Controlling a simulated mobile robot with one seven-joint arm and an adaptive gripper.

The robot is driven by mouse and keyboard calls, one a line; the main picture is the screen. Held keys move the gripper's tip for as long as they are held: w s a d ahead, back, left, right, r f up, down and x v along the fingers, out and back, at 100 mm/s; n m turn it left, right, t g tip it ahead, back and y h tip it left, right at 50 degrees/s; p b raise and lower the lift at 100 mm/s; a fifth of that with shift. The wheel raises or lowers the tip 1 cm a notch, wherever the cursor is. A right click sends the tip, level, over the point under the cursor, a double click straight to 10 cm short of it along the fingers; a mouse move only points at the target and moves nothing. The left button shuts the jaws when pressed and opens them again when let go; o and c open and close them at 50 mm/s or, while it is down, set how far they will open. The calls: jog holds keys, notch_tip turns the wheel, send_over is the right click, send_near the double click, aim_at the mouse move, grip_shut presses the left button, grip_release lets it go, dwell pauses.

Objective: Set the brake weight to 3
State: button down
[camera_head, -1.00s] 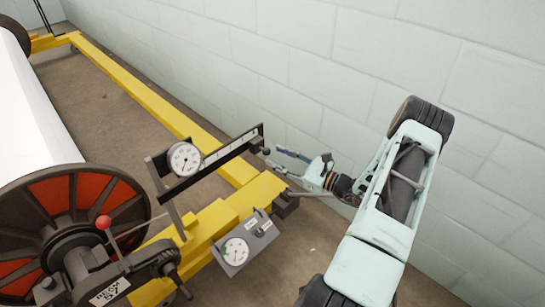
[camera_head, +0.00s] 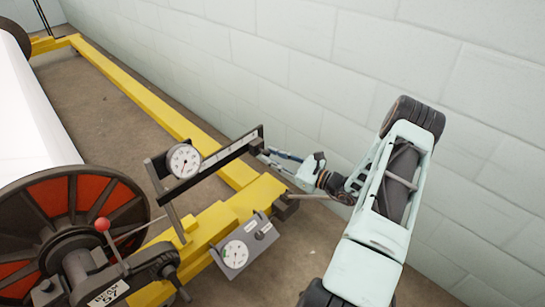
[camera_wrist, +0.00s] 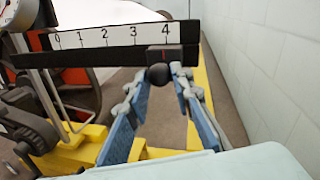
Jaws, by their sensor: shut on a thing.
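The brake weight (camera_wrist: 165,57) is a small black block with a red mark and a round dark knob, on a dark lever with a white scale (camera_wrist: 95,38) numbered 0 to 4. Its red mark sits below the 4 in the wrist view. My gripper (camera_wrist: 159,76) has its blue-padded fingers on either side of the knob, shut on it. In the head view my gripper (camera_head: 268,153) is at the right end of the lever (camera_head: 222,154), where the fingers partly hide the weight.
A round dial (camera_head: 184,160) stands on the lever's left part. A second gauge box (camera_head: 236,252) sits below it. A yellow frame (camera_head: 150,98) and a warp beam with a red-and-black flange (camera_head: 72,195) are at left. A pale block wall (camera_head: 330,80) stands close behind.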

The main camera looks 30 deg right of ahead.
jog(key=shift+a, duration=0.1)
jog(key=a, duration=0.1)
jog(key=s+a+p, duration=0.1)
jog(key=a, duration=0.2)
jog(key=shift+s+a+p, duration=0.25)
jog(key=shift+s+p, duration=0.15)
jog(key=c, duration=1.7)
grip_release()
jog(key=v, duration=1.2)
